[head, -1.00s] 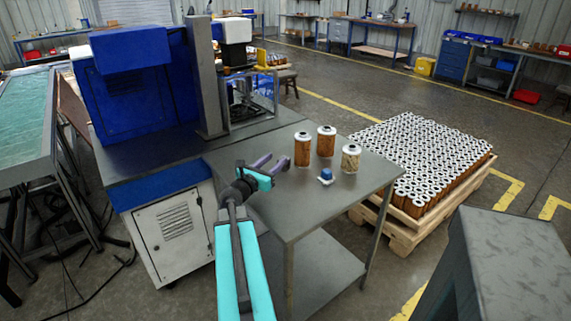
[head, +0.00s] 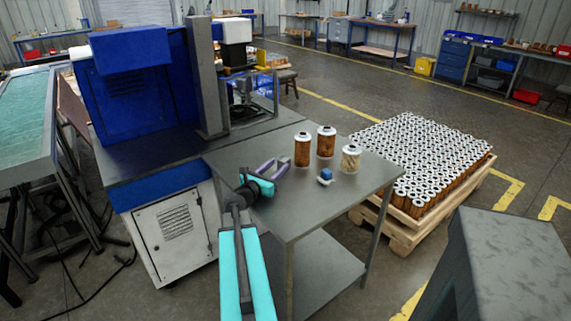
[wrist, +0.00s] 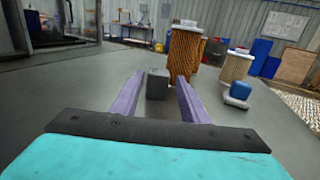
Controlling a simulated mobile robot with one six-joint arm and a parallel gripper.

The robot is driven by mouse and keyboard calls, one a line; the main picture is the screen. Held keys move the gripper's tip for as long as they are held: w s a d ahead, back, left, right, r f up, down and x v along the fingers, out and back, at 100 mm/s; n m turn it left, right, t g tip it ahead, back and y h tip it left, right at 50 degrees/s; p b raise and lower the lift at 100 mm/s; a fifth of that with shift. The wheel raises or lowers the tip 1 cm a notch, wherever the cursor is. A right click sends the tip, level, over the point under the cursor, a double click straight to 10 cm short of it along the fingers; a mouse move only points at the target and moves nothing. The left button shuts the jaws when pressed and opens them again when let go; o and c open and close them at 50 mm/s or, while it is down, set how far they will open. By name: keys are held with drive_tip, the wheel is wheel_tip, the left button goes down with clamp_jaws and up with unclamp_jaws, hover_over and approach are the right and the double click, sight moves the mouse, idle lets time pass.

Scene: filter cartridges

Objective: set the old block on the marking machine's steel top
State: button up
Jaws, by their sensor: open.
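My gripper (head: 273,167) is open, low over the grey steel side table (head: 300,214). In the wrist view a small plain grey block (wrist: 157,83) stands between or just beyond the tips of my purple fingers (wrist: 160,97), with no clear grip on it. I cannot make it out in the head view. A small blue block with a white part (head: 325,175) sits farther right, also seen in the wrist view (wrist: 238,93). The blue marking machine (head: 140,85) with its grey column stands on a dark steel top (head: 150,155) left of my gripper.
Filter cartridges stand on the side table: two brown (head: 303,149) (head: 326,142) and one pale (head: 350,158). A wooden pallet (head: 405,230) packed with cartridges is on the floor to the right. The front of the side table is clear.

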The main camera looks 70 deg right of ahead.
sight(284, 159)
drive_tip(key=shift+s+d+p, duration=0.15)
drive_tip(key=shift+d, duration=0.85)
drive_tip(key=shift+s+d+p, duration=0.2)
drive_tip(key=shift+d, duration=0.8)
drive_tip(key=shift+s+d+p, duration=0.15)
drive_tip(key=shift+d, duration=0.85)
clamp_jaws()
drive_tip(key=shift+r, duration=0.2)
drive_tip(key=shift+r, duration=1.3)
drive_tip(key=shift+w+a+r, duration=0.1)
drive_tip(key=shift+a+r, duration=0.1)
drive_tip(key=shift+r, duration=0.15)
drive_tip(key=w+a, duration=0.3)
drive_tip(key=a, duration=0.1)
drive_tip(key=w+a+r+b, duration=0.1)
drive_tip(key=w+a, duration=0.2)
drive_tip(key=a, duration=0.1)
drive_tip(key=w+a+b, duration=0.1)
drive_tip(key=w+a, duration=0.2)
drive_tip(key=a, duration=0.1)
drive_tip(key=shift+w+a+r, duration=0.15)
drive_tip(key=shift+a, duration=0.15)
